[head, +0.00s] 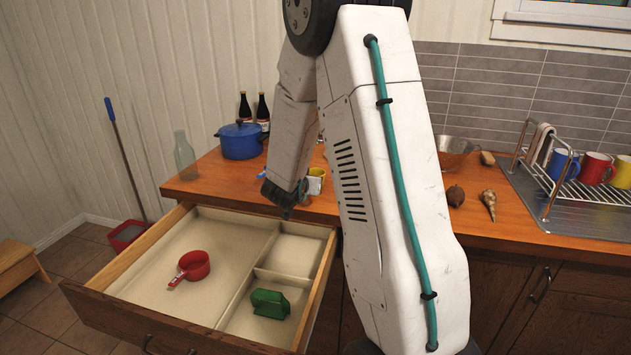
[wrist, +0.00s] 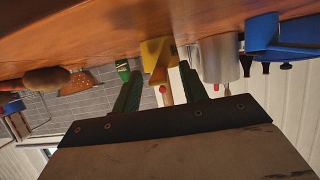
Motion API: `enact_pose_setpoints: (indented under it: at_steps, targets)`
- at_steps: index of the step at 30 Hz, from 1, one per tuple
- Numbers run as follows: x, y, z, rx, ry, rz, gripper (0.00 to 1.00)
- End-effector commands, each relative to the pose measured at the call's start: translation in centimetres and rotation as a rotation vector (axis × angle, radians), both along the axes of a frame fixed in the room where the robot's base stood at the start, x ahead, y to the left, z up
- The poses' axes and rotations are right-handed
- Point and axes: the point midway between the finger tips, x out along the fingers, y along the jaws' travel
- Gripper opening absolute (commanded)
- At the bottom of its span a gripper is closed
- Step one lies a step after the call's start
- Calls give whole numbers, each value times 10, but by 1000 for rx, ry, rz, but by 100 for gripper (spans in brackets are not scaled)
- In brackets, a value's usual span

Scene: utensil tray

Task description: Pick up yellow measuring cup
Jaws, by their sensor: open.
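The yellow measuring cup (wrist: 156,50) shows in the wrist view on the wooden counter, between and beyond the two finger tips. In the head view only a small yellow part (head: 318,171) shows beside my arm, which hides some of it. I cannot tell the exact gap to the cup.
A metal can (wrist: 216,58) and a blue object (wrist: 265,35) are near the yellow cup. A blue pot (head: 240,142) stands farther left. A dish rack (head: 600,192) stands right.

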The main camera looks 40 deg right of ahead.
Motion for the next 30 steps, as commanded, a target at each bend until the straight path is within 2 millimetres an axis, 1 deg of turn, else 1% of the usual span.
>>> enact_pose_setpoints:
  at_steps: [1,4,12,14,15,17,26,30]
  targets:
    - [3,-7,-3,0,1,-2,43]
    - [7,-14,-6,0,1,0,43]
    - [9,-16,-7,0,0,1,43]
    - [9,-16,-7,0,0,1,26]
    - [9,-15,-7,0,0,1,15]
    - [9,-15,-7,0,0,1,0]
    - [8,-15,-6,0,0,1,0]
    - [8,-16,-2,0,-2,1,0]
